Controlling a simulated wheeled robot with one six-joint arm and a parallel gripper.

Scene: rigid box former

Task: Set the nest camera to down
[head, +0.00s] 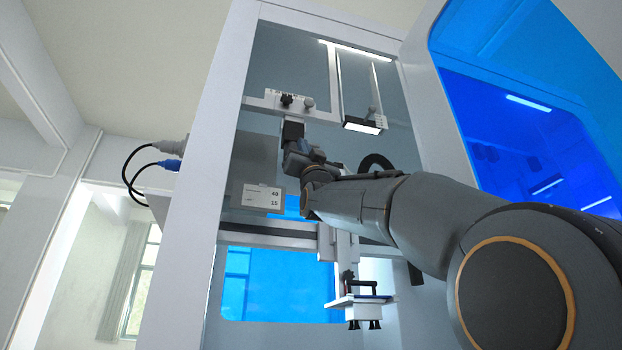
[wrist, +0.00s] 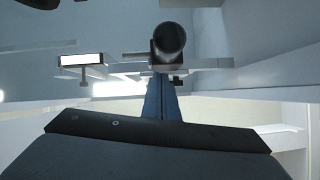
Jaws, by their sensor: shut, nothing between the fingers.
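A boxy unit with a lit white underside (head: 362,125) hangs from thin uprights inside the machine. It may be the nest camera, but I see no label that settles this. The lit panel (wrist: 82,60) also shows at upper left in the wrist view. A black knob (head: 287,100) and a grey knob (head: 308,103) sit on the crossbar to its left. My gripper (head: 293,130) is shut and empty, just below the black knob in the head view. In the wrist view a dark round knob (wrist: 170,38) stands beyond my gripper (wrist: 163,88); contact cannot be told.
The white machine frame (head: 200,150) surrounds my arm, with a blue panel (head: 530,130) at right. A label plate (head: 262,197) reading 40 and 15 is below my gripper. A carriage with suction cups (head: 362,311) hangs lower down. Cables (head: 128,170) loop outside at left.

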